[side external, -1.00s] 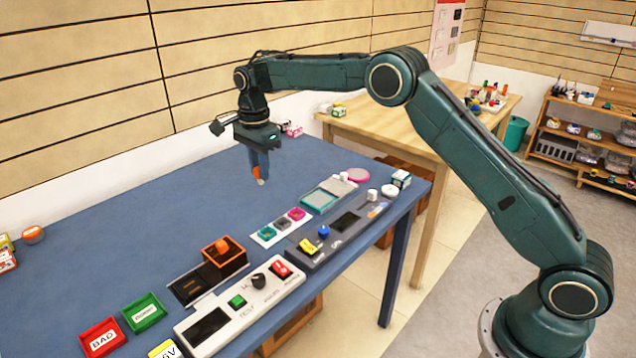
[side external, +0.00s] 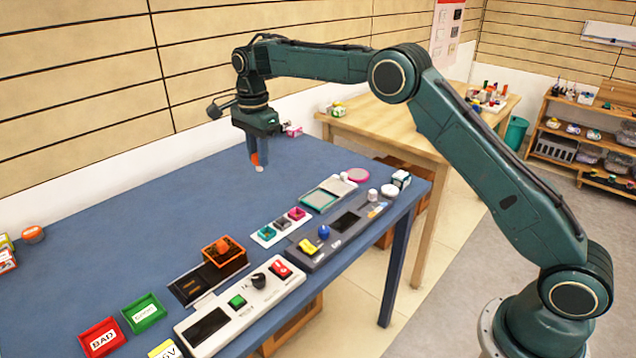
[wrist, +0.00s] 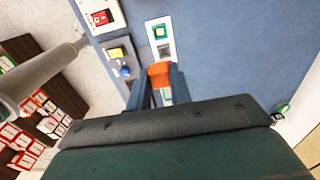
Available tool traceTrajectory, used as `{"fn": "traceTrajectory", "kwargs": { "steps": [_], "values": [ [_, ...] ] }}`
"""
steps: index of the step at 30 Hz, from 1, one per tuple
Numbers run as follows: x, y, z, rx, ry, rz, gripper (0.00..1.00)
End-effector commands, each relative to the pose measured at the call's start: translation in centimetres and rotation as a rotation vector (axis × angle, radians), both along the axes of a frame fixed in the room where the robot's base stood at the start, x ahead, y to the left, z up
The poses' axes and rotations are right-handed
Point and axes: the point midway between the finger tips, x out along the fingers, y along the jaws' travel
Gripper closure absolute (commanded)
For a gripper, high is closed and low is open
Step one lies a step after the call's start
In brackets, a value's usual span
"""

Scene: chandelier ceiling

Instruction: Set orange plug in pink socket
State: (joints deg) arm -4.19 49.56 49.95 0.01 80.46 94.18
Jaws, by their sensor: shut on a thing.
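My gripper (side external: 257,160) is shut on the orange plug (side external: 254,158) and holds it in the air above the blue table. The plug has a pale lower tip in the side view. In the wrist view the plug (wrist: 158,75) sits between my two blue-grey fingers. The pink socket (side external: 297,213) is at the right end of a white strip (side external: 262,241) with a teal and a grey socket. The gripper is up and to the left of the strip in the side view, apart from it. In the wrist view, the plug and fingers hide the pink socket.
A grey panel (side external: 345,235) with a blue knob and yellow switch lies beside the strip. A white tester (side external: 243,305) and an orange-framed box (side external: 224,252) are nearer. A teal-edged tray (side external: 322,198) lies behind. The table's left middle is clear.

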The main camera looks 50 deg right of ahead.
Motion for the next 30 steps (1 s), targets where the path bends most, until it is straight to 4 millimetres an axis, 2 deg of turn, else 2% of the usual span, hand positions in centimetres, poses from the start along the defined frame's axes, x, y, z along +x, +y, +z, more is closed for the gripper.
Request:
{"fn": "traceTrajectory", "kwargs": {
  "steps": [5,8,21,25,30],
  "values": [
    [0.2,-1.0,-1.1,0.0,0.003,-0.002,1.0],
    [0.3,-2.1,-2.5,0.0,0.005,-0.003,1.0],
    [0.2,-9.5,-10.7,0.0,0.003,-0.002,1.0],
    [0.1,-10.6,-12.1,0.0,0.002,-0.002,1.0],
    [0.0,-11.0,-12.6,0.0,0.001,0.0,1.0]
  ]
}}
